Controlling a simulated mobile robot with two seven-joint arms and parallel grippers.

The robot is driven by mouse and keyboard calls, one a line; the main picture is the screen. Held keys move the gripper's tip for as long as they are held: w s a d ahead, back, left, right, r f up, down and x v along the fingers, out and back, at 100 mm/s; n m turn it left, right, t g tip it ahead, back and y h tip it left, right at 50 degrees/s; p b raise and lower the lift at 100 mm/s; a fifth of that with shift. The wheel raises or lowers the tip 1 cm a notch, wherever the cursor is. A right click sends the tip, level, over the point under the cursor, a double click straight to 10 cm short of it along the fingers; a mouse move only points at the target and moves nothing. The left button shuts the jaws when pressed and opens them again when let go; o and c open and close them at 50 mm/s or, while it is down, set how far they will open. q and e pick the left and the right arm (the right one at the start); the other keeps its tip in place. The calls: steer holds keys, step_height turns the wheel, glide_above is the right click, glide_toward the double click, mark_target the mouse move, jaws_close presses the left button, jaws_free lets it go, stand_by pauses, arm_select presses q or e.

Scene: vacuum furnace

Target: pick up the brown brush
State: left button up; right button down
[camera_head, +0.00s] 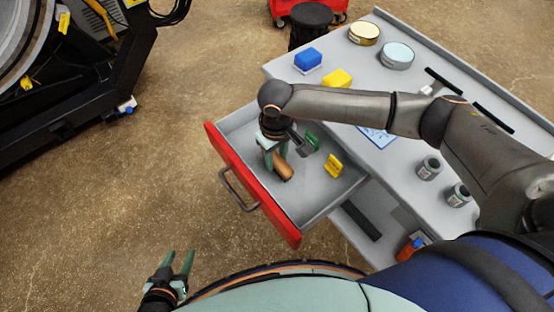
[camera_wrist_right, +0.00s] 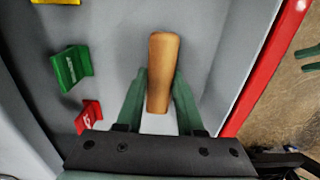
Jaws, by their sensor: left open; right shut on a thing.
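The brown brush (camera_head: 284,170) is in the open drawer, partly hidden by my right gripper in the head view. In the right wrist view its brown wooden handle (camera_wrist_right: 163,70) stands between the two green fingers. My right gripper (camera_head: 275,160) reaches down into the drawer and is shut on the brush; it also shows in the right wrist view (camera_wrist_right: 158,98). The brush's bristles cannot be made out. My left gripper (camera_head: 180,262) is open and empty, low at the left over the floor, away from the drawer.
The drawer (camera_head: 318,205) has a red front (camera_head: 250,188). A yellow tag (camera_head: 333,166) and a green tag (camera_head: 312,140) stand in it; a red one (camera_wrist_right: 89,116) shows in the wrist view. The grey worktop (camera_head: 440,95) holds sponges, tins and bottles.

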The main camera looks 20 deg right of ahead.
mark_target(275, 160)
steer(key=shift+r, duration=0.1)
steer(key=r, duration=0.3)
steer(key=shift+s+a+r+p, duration=0.2)
steer(key=shift+r+p, duration=0.1)
steer(key=shift+r, duration=0.05)
steer(key=s+a+r+p, duration=0.1)
steer(key=s+a+r, duration=0.6)
steer(key=s+r, duration=0.2)
steer(key=shift+s+a+p, duration=0.25)
steer(key=shift+s+p, duration=0.1)
steer(key=shift+s, duration=0.8)
steer(key=c, duration=1.2)
jaws_free()
jaws_close()
steer(key=shift+w+d, duration=0.1)
